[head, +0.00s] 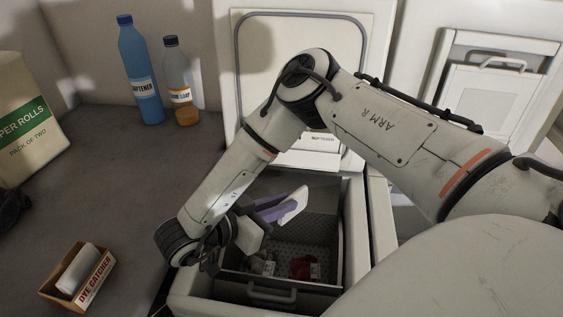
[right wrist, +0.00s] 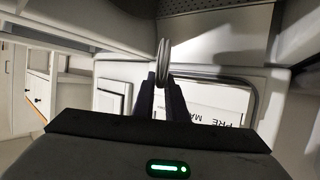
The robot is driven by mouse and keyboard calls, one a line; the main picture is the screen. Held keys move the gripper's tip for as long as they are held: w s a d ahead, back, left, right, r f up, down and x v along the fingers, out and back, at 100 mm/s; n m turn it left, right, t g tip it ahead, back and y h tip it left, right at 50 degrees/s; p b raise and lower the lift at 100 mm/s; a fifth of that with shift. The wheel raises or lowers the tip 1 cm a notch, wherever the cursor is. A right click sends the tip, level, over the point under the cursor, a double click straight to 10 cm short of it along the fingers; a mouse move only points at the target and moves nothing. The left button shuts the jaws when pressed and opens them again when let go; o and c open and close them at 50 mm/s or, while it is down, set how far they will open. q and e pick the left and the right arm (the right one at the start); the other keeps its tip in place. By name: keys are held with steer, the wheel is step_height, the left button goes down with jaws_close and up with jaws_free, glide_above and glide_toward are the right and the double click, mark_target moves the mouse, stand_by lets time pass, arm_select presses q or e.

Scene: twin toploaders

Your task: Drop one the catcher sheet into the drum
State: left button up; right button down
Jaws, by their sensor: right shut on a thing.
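My right gripper (head: 277,209) is shut on a white, folded catcher sheet (head: 294,205) and holds it over the open drum (head: 322,235) of the near toploader. The sheet also shows end-on between the fingers (right wrist: 163,78) in the right wrist view (right wrist: 163,55). The dye catcher box (head: 98,281) stands on the grey counter at lower left, with white sheets (head: 78,268) in it. The drum has perforated walls and holds a red cloth (head: 302,267) and a greyish cloth (head: 262,264). My left gripper cannot be made out.
The near toploader's raised lid (head: 300,35) stands behind the drum. A second toploader (head: 495,95) is at right. A blue softener bottle (head: 143,75), a smaller orange-filled bottle (head: 181,85) and a paper rolls pack (head: 25,120) stand on the counter. The counter's middle is clear.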

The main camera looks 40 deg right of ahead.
mark_target(280, 221)
steer(key=shift+f, duration=2.9)
steer(key=c, duration=1.7)
jaws_free()
steer(key=b+v, duration=0.1)
steer(key=v, duration=0.9)
steer(key=shift+a+r, duration=0.1)
